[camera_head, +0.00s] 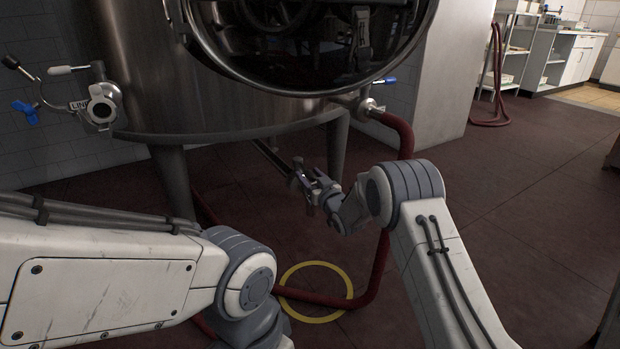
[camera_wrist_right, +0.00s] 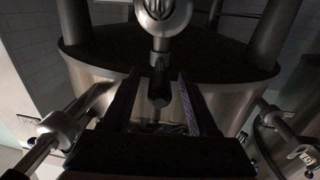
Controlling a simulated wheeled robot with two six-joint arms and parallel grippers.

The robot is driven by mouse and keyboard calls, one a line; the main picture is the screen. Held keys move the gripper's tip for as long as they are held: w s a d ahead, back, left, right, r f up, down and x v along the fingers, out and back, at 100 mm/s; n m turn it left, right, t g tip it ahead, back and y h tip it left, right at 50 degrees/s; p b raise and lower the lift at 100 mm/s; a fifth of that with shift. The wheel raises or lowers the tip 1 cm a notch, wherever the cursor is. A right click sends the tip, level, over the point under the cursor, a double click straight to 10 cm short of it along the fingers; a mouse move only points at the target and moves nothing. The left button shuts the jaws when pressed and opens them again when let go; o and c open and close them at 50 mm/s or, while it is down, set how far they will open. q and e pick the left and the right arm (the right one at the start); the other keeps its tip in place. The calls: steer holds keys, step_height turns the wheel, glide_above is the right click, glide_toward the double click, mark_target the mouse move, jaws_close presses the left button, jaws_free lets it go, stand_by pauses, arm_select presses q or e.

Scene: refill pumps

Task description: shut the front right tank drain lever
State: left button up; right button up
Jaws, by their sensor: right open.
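The steel tank (camera_head: 240,118) stands ahead on legs, with its dark underside (camera_wrist_right: 120,50) in the upper part of the right wrist view. There, a round grey valve fitting (camera_wrist_right: 164,18) carries a short lever with a dark grip (camera_wrist_right: 159,88). The grip lies in line with the space between the two open fingers of my right gripper (camera_wrist_right: 158,105); I cannot tell how deep it sits or whether it touches. In the head view my right gripper (camera_head: 305,182) is below the tank's lower edge, where the lever is not clear to see. My left gripper is out of view.
A valve with a blue handle (camera_head: 26,111) sits at the tank's left. A red hose (camera_head: 379,262) runs from the right outlet (camera_head: 366,107) down beside my right arm. A yellow ring (camera_head: 335,270) marks the floor. Floor to the right is open.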

steer(key=shift+c, duration=0.3)
jaws_close()
stand_by(1.1)
